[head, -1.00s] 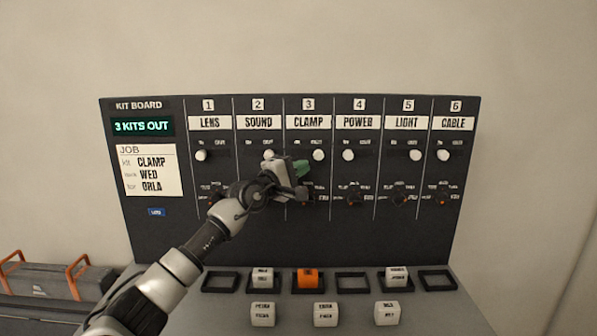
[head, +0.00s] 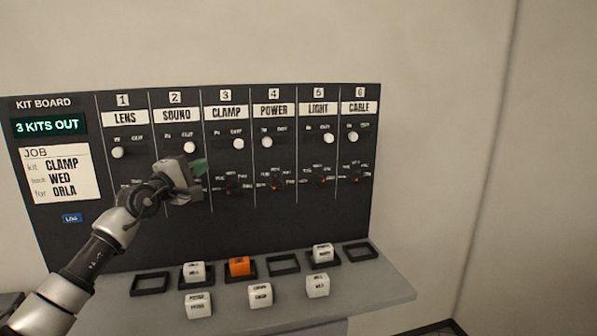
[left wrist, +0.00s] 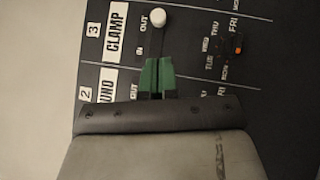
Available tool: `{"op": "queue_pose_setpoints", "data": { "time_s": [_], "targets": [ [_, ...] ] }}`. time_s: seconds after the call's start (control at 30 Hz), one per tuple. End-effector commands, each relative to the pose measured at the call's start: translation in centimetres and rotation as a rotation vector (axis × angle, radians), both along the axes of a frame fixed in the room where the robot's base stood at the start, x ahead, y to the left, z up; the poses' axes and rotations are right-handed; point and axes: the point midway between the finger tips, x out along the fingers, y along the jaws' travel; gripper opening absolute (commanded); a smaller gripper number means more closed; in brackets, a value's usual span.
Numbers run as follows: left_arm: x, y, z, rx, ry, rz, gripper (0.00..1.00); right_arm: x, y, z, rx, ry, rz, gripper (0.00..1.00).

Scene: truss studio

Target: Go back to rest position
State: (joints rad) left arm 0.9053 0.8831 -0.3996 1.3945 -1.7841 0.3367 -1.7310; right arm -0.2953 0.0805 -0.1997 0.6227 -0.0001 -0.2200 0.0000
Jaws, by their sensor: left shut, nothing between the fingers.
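My left gripper (head: 200,167) is in front of the kit board (head: 115,242), over the lower part of the SOUND column. Its green fingers are shut and empty; they also show in the left wrist view (left wrist: 157,76), pointing toward the CLAMP column. The CLAMP slider knob (head: 238,144) is at the OUT side, and it shows just beyond the fingertips in the left wrist view (left wrist: 158,17). The CLAMP dial (head: 230,188) is clear of the gripper. My right gripper is not in view.
A grey shelf (head: 385,290) below the board holds several square frames. White blocks and one orange block (head: 240,267) sit in some frames; white blocks (head: 260,295) stand in front. Right of the board is a bare wall (head: 440,120).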

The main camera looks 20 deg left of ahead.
Motion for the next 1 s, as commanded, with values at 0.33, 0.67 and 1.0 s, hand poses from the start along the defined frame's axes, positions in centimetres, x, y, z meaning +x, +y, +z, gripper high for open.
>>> {"op": "queue_pose_setpoints", "data": {
  "time_s": [0.33, 0.67, 1.0],
  "targets": [
    [-3.3, -9.7, -7.3, -0.869, -0.005, -0.281, 0.00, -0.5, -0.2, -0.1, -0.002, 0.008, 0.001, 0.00],
    [-15.2, -12.4, -24.5, -2.660, -0.028, -0.109, 0.00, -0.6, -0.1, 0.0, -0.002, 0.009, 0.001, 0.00],
    [-30.9, -16.4, -37.5, 2.461, 0.418, -0.570, 0.00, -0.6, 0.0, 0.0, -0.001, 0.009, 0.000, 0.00]
  ]
}}
